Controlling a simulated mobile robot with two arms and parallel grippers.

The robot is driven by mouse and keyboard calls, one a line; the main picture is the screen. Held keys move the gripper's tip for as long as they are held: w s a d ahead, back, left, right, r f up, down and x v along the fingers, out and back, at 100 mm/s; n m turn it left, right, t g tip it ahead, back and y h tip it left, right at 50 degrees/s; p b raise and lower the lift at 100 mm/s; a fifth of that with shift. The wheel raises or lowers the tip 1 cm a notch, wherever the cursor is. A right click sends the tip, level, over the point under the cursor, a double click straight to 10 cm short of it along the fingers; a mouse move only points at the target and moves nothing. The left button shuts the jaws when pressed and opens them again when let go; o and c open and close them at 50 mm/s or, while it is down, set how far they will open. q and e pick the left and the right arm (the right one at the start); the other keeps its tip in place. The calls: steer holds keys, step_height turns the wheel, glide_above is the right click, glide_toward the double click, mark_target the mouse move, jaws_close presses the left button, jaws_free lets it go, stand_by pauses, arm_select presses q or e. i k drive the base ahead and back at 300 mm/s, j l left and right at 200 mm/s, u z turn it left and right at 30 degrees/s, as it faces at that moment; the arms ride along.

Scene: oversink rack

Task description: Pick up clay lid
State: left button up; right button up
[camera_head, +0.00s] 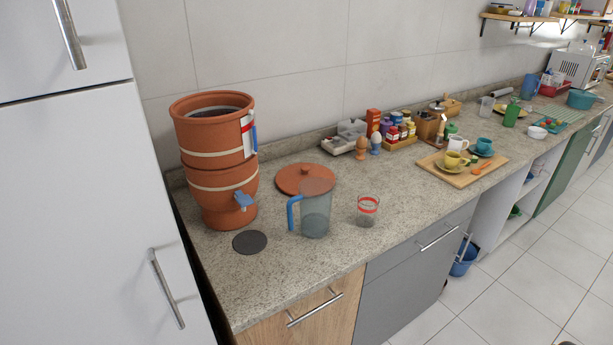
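The filter is a tall two-part terracotta pot with pale bands, a blue tap and an open top. The lid's front right part is hidden behind a clear jug. Neither of my grippers is in view.
A clear jug with a blue handle (316,208) stands just in front of the lid. A red-banded glass (367,210) is to its right and a dark round coaster (250,242) to its left. Egg-shaped shakers (362,147) and jars stand behind. The counter's front edge has free room.

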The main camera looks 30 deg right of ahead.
mark_target(289, 179)
steer(key=i+l+u, duration=0.1)
steer(key=l, duration=0.85)
steer(key=i+l+u, duration=0.15)
steer(key=l, duration=0.3)
